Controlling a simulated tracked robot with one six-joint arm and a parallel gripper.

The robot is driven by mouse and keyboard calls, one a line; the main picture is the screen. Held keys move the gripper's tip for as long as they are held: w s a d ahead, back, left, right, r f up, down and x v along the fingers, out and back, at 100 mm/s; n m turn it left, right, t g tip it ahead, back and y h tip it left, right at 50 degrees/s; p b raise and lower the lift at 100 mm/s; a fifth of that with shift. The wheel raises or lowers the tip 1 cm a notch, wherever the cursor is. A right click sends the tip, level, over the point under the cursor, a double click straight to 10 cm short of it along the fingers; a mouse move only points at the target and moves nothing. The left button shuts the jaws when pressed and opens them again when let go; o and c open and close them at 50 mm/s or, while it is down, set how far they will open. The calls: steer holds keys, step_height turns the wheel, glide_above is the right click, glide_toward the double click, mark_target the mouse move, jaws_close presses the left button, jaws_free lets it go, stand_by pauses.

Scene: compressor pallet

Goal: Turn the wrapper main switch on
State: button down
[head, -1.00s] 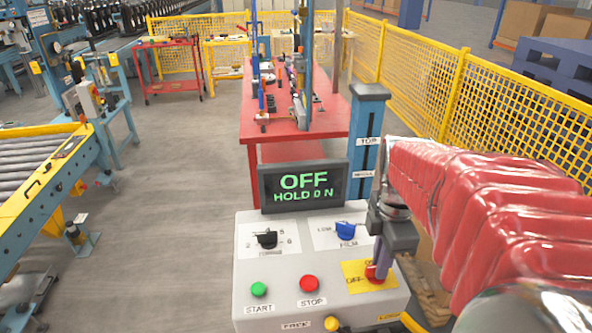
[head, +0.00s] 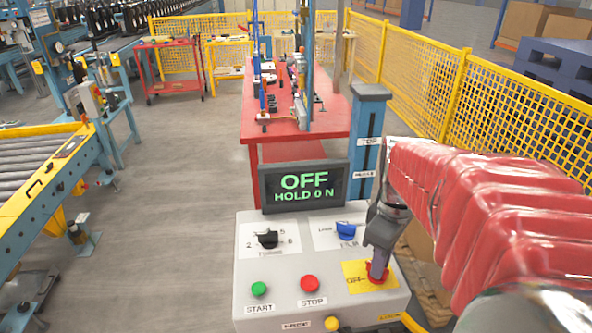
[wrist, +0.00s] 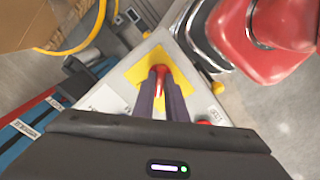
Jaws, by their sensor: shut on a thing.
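The wrapper main switch is a red rotary knob (head: 376,272) on a yellow plate (head: 353,284) at the right of the grey control panel (head: 250,228). An "OFF" label shows at the plate's left. My gripper (head: 377,276) points down at the knob and is shut on it, hiding much of it. In the wrist view, the two fingers of my gripper (wrist: 161,80) close on the red knob (wrist: 160,72) over the yellow plate (wrist: 122,71). The display (head: 304,186) behind the panel reads "OFF" and "HOLD ON" in green.
A red table (head: 290,115) stands behind. Yellow fencing (head: 500,120) runs along the right.

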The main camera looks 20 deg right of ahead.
steer(key=m, duration=0.4)
steer(key=shift+s+a+f+m, duration=0.2)
steer(key=shift+s+a+m, duration=0.05)
steer(key=shift+m, duration=2.05)
steer(key=c, duration=1.8)
jaws_free()
steer(key=shift+d, duration=0.1)
steer(key=shift+w+r, duration=0.1)
